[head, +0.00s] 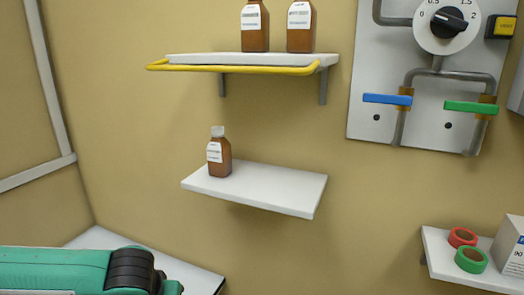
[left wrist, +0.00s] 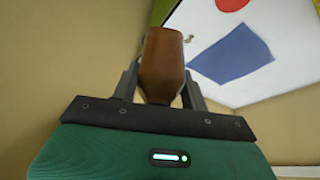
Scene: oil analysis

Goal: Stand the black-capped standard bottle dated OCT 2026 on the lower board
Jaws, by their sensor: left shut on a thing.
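In the left wrist view my left gripper (left wrist: 161,88) is shut on a brown bottle (left wrist: 163,60). Its label, date and cap do not show. In the head view my green and black left arm lies at the lower left; its fingers and the held bottle are not visible there. The lower board (head: 270,187) is a white shelf on the wall. A brown bottle with a pale cap (head: 219,157) stands upright near its left back end; its label is too small to read. My right gripper is not in view.
The upper board (head: 190,58) has a yellow rail (head: 240,69) and holds two brown bottles (head: 255,28), their tops cut off. The lower board's middle and right are clear. A side shelf (head: 440,250) holds red and green tape rolls. A valve panel (head: 370,60) hangs at upper right.

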